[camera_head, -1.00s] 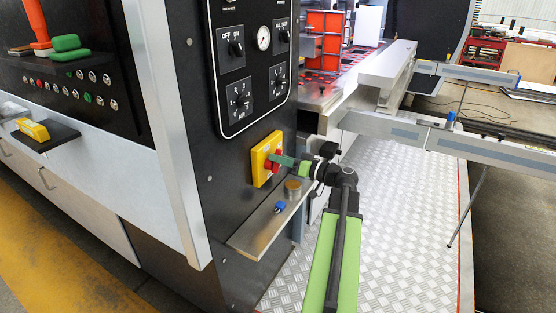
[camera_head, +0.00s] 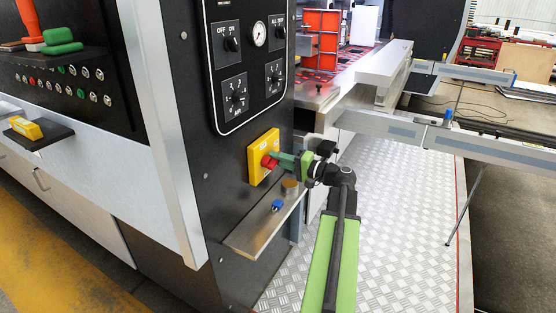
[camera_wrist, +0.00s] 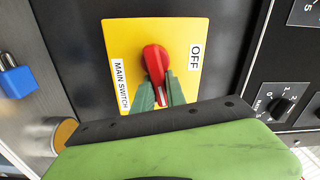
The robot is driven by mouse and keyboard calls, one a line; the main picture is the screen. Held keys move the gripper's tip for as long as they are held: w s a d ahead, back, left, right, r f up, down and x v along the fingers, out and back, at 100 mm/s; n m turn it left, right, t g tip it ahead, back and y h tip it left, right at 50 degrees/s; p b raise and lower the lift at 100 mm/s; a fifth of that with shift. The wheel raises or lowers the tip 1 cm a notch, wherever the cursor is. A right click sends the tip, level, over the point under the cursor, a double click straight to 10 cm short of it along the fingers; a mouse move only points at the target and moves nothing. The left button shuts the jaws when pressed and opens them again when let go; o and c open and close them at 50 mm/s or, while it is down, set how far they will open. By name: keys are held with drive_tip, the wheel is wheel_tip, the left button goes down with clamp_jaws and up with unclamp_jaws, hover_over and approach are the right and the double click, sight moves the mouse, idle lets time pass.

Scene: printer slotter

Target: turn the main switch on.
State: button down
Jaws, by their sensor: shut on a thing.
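The main switch is a red knob (camera_head: 268,162) on a yellow plate (camera_head: 263,146) on the dark machine panel. In the wrist view the knob (camera_wrist: 155,62) stands nearly upright in the picture, leaning slightly. The plate (camera_wrist: 125,40) there reads "OFF" at its right edge and "MAIN SWITCH" at its left. My gripper (camera_head: 280,162) reaches the knob from the right. In the wrist view its two green fingers (camera_wrist: 160,95) are closed on the knob's lower part, one on each side. The fingers hide part of the knob's lower end.
A metal shelf (camera_head: 262,225) juts out just below the switch, with a blue padlock (camera_head: 277,206) and a brass cylinder (camera_head: 290,187) on it. A panel of black dials (camera_head: 238,92) is above. Open tread-plate floor (camera_head: 395,215) lies to the right.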

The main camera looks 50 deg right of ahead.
drive_tip(key=shift+a+f+m, duration=0.25)
drive_tip(key=shift+f+m, duration=0.2)
drive_tip(key=shift+m, duration=0.65)
drive_tip(key=c, duration=1.4)
unclamp_jaws()
drive_tip(key=shift+o, duration=0.2)
drive_tip(key=shift+s+d+r, duration=0.1)
drive_tip(key=v, duration=1.7)
drive_tip(key=shift+s, duration=0.15)
